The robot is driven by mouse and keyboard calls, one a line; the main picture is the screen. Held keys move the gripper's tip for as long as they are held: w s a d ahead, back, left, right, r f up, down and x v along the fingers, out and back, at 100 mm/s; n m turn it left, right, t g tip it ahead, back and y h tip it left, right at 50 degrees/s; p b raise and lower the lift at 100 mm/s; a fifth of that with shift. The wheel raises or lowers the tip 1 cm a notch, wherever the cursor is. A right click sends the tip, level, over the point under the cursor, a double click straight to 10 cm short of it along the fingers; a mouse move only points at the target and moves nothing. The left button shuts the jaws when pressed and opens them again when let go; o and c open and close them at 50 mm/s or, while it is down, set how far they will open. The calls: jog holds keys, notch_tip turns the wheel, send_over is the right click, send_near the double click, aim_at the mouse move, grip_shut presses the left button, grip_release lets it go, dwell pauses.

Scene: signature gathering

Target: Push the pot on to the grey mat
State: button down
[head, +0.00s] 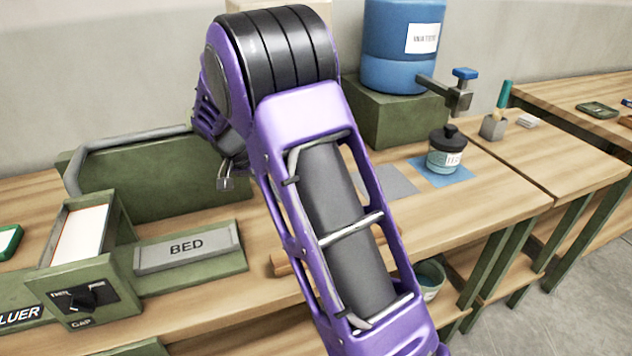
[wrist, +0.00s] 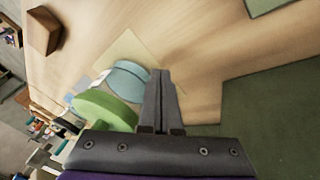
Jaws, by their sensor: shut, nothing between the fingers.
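A small pot (head: 445,155) with a black knobbed lid and a pale blue, labelled body stands upright on a blue mat (head: 462,175) at the right of the bench. The grey mat (head: 387,182) lies flat to its left, partly hidden behind my purple arm. My gripper (wrist: 160,75) is shut and empty in the wrist view; I cannot make it out behind my arm in the head view. Beside its fingers, the wrist view shows a pale blue round thing (wrist: 128,78) by a yellowish square (wrist: 135,50) and a green round thing (wrist: 100,108). I cannot tell whether one is the pot.
A blue water drum (head: 400,45) with a tap stands on a green block (head: 395,115) behind the mats. A holder with a green-handled brush (head: 495,125) is to the right. A green box, BED plate (head: 187,250) and GAP box (head: 80,300) fill the left.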

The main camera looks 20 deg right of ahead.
jog(key=shift+f, duration=0.1)
dwell(0.5)
jog(key=shift+f+b, duration=1.05)
jog(key=shift+f, duration=0.3)
jog(key=shift+r, duration=0.15)
jog(key=shift+r+p, duration=0.3)
jog(key=shift+r, duration=0.1)
